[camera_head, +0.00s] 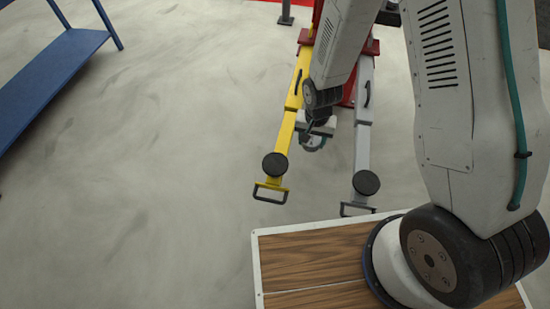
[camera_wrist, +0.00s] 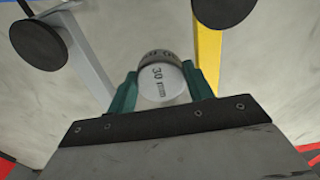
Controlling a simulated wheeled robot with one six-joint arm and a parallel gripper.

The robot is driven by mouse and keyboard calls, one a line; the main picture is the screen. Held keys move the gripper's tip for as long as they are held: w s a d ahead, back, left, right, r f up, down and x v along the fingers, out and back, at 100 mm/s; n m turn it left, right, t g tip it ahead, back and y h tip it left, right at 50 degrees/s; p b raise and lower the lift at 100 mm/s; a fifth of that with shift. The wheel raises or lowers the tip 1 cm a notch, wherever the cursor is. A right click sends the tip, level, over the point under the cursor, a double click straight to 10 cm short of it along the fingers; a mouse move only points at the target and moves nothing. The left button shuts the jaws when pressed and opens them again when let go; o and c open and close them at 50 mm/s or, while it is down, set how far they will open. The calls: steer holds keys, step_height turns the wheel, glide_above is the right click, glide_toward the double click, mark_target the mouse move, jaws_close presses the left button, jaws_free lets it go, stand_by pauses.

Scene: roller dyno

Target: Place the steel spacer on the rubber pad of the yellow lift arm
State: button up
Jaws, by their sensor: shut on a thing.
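My gripper (camera_wrist: 165,90) is shut on the steel spacer (camera_wrist: 162,84), a pale round piece marked "30 mm", between its green fingers. In the head view my gripper (camera_head: 314,142) hangs between the two lift arms, and the spacer is hard to make out there. The yellow lift arm (camera_head: 287,130) has a black round rubber pad (camera_head: 275,164) near its end, left of and nearer than my gripper. In the wrist view this pad (camera_wrist: 224,10) is at the top, right of the spacer and apart from it. The yellow arm (camera_wrist: 207,55) runs below it.
A grey lift arm (camera_head: 363,140) with its own black pad (camera_head: 366,182) lies to the right. Both arms meet at a red post (camera_head: 350,90). A blue bench (camera_head: 45,70) stands at the left. The floor between bench and yellow arm is clear.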

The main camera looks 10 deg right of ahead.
glide_above(275, 163)
steer(key=shift+f, duration=2.3)
steer(key=shift+f, duration=0.1)
steer(key=o, duration=1.1)
